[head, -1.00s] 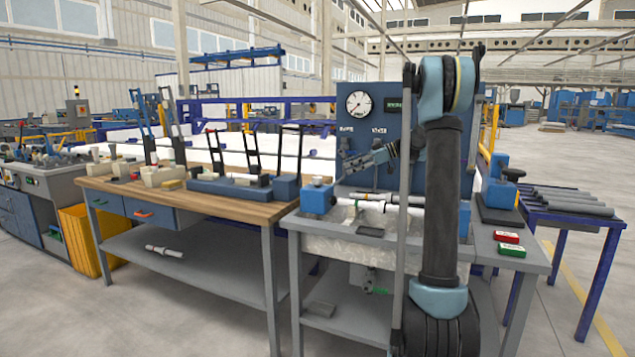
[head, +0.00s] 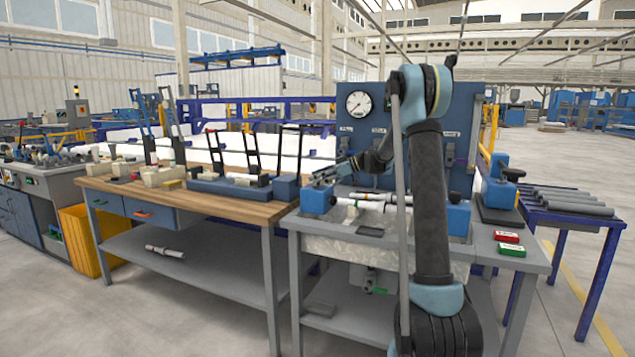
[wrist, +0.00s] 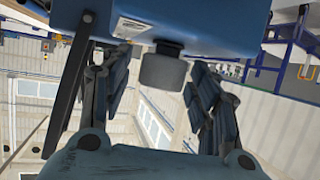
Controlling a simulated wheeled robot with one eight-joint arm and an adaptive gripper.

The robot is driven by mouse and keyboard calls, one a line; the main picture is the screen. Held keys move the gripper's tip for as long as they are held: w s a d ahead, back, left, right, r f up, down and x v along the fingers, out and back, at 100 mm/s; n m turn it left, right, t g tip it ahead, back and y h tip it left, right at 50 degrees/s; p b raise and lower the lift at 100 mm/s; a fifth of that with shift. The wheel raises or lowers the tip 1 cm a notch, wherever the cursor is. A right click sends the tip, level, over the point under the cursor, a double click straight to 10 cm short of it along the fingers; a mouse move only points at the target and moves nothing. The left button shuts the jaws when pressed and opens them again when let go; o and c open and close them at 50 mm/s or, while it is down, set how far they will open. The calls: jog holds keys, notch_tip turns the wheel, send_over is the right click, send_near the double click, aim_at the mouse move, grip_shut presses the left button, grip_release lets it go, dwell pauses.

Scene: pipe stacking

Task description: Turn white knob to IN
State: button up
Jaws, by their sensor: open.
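A blue block (head: 316,201) stands at the left end of the grey bench, and it also shows in the wrist view (wrist: 215,25). A grey knob (wrist: 163,71) sticks out of it on a short dark stem. My gripper (head: 324,178) is open at the top of this block. In the wrist view its fingers (wrist: 158,76) stand on both sides of the knob, with gaps that look clear. I cannot make out a knob that is clearly white or an IN mark. The blue panel (head: 368,132) behind has a round gauge (head: 358,104) and small labels too small to read.
A white pipe (head: 366,205) lies along the bench, running right from the blue block. My arm hides part of the panel and bench. A wooden table (head: 240,207) stands left. Red (head: 507,236) and green (head: 512,250) boxes lie at the bench's right.

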jog(key=shift+a+f, duration=0.1)
jog(key=shift+a, duration=0.1)
jog(key=c, duration=1.1)
jog(key=shift+o, duration=0.2)
